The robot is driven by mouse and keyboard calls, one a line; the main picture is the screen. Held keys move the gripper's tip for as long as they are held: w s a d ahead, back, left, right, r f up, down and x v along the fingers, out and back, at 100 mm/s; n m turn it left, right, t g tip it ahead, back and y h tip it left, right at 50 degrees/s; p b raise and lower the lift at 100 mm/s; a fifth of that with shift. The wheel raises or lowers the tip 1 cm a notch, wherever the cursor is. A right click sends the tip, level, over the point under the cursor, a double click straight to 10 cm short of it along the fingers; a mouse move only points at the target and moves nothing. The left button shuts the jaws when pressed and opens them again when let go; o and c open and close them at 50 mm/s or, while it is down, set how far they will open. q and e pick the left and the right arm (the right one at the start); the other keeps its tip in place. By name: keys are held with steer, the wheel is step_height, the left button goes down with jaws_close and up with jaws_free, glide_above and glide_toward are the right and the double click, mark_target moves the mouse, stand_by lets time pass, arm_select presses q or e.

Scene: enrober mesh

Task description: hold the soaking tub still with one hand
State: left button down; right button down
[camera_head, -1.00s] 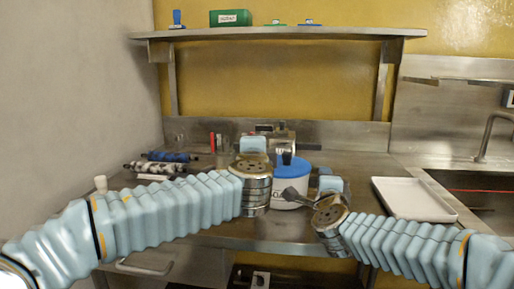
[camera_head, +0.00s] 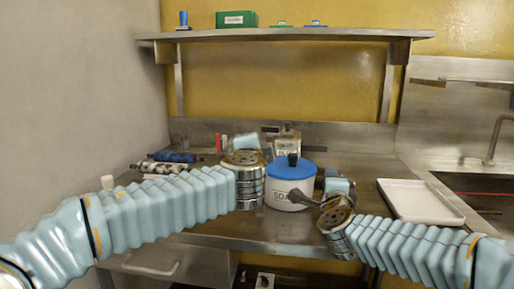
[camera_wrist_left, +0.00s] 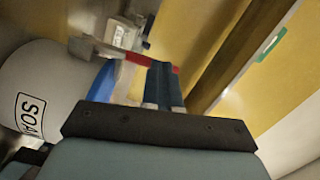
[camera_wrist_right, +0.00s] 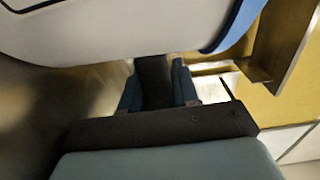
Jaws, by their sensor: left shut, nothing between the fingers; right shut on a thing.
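The soaking tub (camera_head: 288,188) is a white round tub with a blue lid and a dark knob, upright on the steel table. Its label, partly hidden in the head view, reads "SOA" in the left wrist view (camera_wrist_left: 32,115). My right gripper (camera_wrist_right: 158,85) is shut on a dark bar-like part, apparently the tub's handle (camera_head: 297,196), at the tub's right side. The white tub wall fills the top of the right wrist view (camera_wrist_right: 110,25). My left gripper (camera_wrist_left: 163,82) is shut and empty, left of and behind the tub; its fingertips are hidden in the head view.
A white tray (camera_head: 418,202) lies on the table at right, beside the sink (camera_head: 470,190). Blue and white rollers (camera_head: 170,161) lie at the back left. A metal machine (camera_head: 287,142) stands behind the tub. A shelf (camera_head: 290,34) runs above.

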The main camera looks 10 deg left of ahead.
arm_select(q)
steer(key=a+f+n+g+h, duration=0.1)
steer(key=a+f+n, duration=0.2)
steer(key=a+n, duration=0.3)
steer(key=n, duration=0.2)
steer(key=shift+w+a+n+h, duration=0.3)
steer(key=shift+w+a+h, duration=0.05)
steer(key=shift+a+h, duration=0.05)
steer(key=shift+f, duration=0.1)
arm_select(e)
steer(key=shift+f, duration=0.1)
arm_select(q)
steer(key=s+d+r, duration=0.2)
steer(key=s+r, duration=0.2)
steer(key=s, duration=0.8)
steer(key=shift+s, duration=0.2)
